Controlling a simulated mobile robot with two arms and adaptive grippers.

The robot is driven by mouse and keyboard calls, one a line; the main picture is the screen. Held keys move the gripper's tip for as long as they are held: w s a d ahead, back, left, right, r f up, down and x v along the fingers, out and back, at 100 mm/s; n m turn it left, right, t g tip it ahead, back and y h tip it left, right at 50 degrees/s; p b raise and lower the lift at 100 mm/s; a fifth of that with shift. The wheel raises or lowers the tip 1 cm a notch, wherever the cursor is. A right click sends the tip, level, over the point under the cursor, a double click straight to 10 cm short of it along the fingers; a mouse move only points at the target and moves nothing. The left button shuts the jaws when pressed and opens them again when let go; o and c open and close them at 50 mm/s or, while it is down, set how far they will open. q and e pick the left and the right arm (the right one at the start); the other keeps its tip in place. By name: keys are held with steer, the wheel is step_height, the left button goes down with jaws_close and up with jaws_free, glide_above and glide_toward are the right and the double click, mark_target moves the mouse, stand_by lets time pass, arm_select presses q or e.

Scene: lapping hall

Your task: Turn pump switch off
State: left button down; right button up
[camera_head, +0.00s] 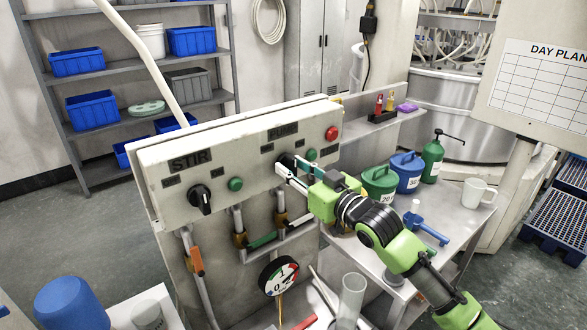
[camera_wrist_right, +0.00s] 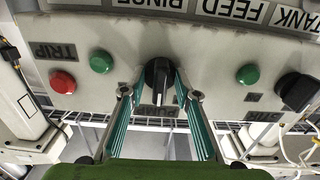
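The pump switch is a round black knob (camera_wrist_right: 158,78) on the grey panel (camera_head: 240,165), under a partly covered PUMP label (camera_head: 283,132). In the upside-down right wrist view, its handle with a pale line stands roughly along the picture's vertical. My right gripper (camera_head: 288,165) is at the knob, with one finger on each side; in the wrist view the fingers (camera_wrist_right: 159,92) are apart around it. Whether the pads touch it is hard to tell. In the head view the knob is mostly hidden behind the fingers. My left gripper is out of view.
Left on the panel are the black STIR knob (camera_head: 201,199) and a green button (camera_head: 236,184). Another green button (camera_head: 311,155) and a red TRIP button (camera_head: 332,133) lie close to my right gripper. Pipes and a gauge (camera_head: 279,277) sit below. A bench with jugs (camera_head: 406,172) stands right.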

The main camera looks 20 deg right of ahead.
steer(key=shift+s, duration=0.1)
steer(key=v, duration=1.2)
